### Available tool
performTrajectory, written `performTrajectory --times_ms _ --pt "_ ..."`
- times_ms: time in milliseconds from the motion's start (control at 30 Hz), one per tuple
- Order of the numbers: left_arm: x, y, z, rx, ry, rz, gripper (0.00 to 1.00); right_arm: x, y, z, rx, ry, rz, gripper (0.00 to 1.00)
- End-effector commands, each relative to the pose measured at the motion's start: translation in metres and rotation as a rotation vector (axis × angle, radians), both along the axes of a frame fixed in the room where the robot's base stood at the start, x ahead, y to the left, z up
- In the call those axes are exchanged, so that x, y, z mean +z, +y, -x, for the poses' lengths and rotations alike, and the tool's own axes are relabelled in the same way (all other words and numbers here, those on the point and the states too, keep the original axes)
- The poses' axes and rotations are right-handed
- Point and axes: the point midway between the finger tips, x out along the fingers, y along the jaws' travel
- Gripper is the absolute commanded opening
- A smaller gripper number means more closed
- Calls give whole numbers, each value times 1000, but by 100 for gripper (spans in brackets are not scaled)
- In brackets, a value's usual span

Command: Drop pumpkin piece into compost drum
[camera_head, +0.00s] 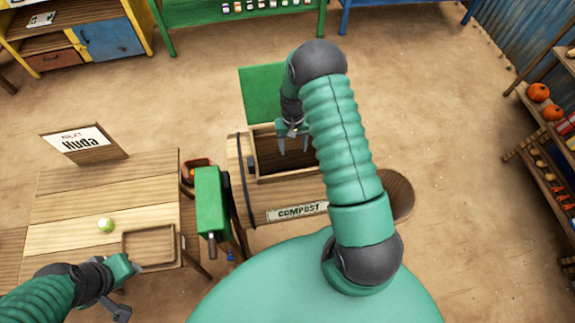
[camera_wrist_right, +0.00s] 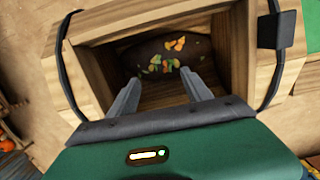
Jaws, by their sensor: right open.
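The wooden compost drum (camera_head: 246,188) stands in the middle of the head view with its green lid (camera_head: 262,93) raised behind the opening. My right gripper (camera_head: 292,146) is over the drum's opening, pointing down. In the right wrist view its fingers (camera_wrist_right: 163,95) are apart with nothing between them. Orange, yellow and green scraps (camera_wrist_right: 166,56) lie on dark matter inside the drum; I cannot tell which of them is the pumpkin piece. My left gripper (camera_head: 124,290) is low at the left, near the table's front edge; its jaws are unclear.
A wooden table (camera_head: 80,190) at left holds a sign reading "Huda" (camera_head: 85,143), a small green ball-like item (camera_head: 106,225) and a shallow wooden tray (camera_head: 148,229). A green box-like device (camera_head: 208,200) stands between table and drum. Shelves with pumpkins (camera_head: 539,92) are at right.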

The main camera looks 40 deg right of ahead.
Motion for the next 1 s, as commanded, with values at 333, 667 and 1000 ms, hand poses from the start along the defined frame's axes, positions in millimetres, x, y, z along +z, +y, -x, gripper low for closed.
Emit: performTrajectory --times_ms 333,667,1000 --pt "-22 0 0 -1 0 0 36 65 1 -7 -1 -9 9 58" --pt "-40 0 0 0 0 0 36 151 1 -16 0 -4 9 58" --pt "-41 0 0 -1 0 0 36 170 0 -16 -1 0 7 58"
